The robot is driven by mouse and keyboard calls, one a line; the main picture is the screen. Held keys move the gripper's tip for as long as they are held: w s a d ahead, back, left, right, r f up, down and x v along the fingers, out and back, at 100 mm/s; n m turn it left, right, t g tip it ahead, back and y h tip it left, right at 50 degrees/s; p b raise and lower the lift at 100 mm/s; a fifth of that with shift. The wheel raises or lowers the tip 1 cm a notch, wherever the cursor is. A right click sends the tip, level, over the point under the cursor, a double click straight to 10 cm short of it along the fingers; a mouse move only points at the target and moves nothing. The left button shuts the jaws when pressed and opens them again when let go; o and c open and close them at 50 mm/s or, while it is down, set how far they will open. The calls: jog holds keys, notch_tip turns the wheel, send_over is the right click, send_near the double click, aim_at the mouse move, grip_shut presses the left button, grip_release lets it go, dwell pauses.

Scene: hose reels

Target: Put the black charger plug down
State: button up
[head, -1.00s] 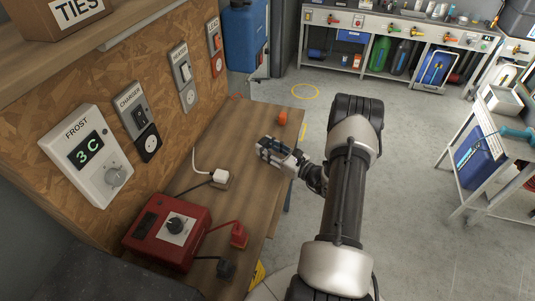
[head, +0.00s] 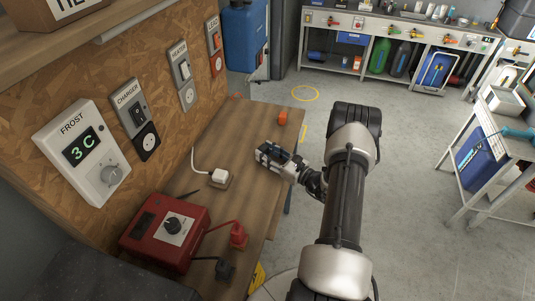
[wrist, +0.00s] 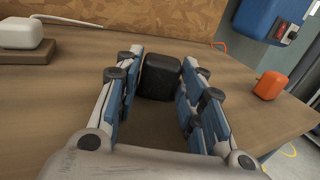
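The black charger plug (wrist: 161,75) is a dark rounded block between the fingertips of my gripper (wrist: 162,80) in the wrist view. The fingers' blue pads lie against both its sides, and my gripper looks shut on it. The plug is at or just above the wooden bench top (head: 240,150); contact with the wood is hard to tell. In the head view my gripper (head: 267,157) is low over the bench's right side, and its fingers mostly hide the plug.
A white plug (head: 219,176) sits on a small wooden block left of my gripper. An orange block (head: 283,117) stands near the bench's far edge. A red box (head: 165,238) with red (head: 238,235) and black (head: 223,269) plugs is nearer. The charger panel (head: 135,118) is on the wall board.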

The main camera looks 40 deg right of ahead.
jog(key=o, duration=0.3)
jog(key=shift+s+f, duration=0.1)
jog(key=shift+f, duration=0.2)
jog(key=shift+a, duration=0.1)
